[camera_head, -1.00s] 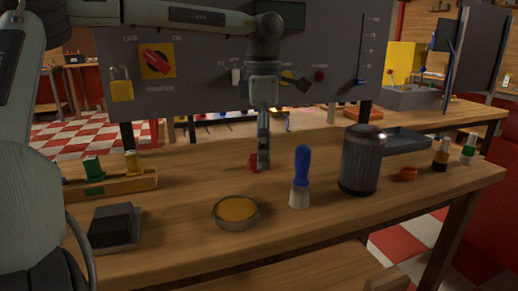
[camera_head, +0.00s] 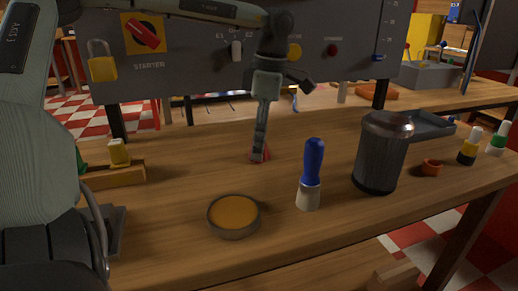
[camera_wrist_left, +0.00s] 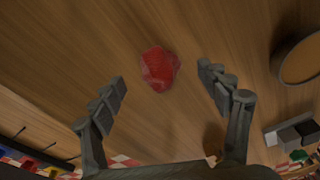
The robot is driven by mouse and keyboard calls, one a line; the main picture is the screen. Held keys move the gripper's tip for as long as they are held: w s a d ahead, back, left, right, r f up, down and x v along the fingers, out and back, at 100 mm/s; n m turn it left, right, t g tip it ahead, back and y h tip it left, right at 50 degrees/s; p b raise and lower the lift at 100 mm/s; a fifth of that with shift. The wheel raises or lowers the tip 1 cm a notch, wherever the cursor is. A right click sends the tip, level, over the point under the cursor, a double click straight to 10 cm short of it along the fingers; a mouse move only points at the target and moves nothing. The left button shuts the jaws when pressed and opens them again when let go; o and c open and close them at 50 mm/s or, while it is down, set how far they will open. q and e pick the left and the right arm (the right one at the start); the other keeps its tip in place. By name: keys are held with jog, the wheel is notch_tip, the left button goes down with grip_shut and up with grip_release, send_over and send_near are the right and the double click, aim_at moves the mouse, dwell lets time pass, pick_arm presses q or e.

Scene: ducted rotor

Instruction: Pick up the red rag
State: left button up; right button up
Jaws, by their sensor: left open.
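The red rag (camera_wrist_left: 159,69) lies crumpled on the wooden bench top. In the left wrist view it sits ahead of and between the spread fingers of my left gripper (camera_wrist_left: 163,90), with bare wood around it and no finger touching it. In the head view only a bit of the red rag (camera_head: 265,154) shows, mostly hidden behind my left gripper (camera_head: 259,155), which points down at it from above. My left gripper is open and empty. My right gripper is not in view.
A wooden rack (camera_head: 115,176) is at left. A grey control panel (camera_head: 200,70) rises behind.

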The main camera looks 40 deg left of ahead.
pick_arm(q)
jog(key=shift+f, duration=0.55)
jog(key=c, duration=1.3)
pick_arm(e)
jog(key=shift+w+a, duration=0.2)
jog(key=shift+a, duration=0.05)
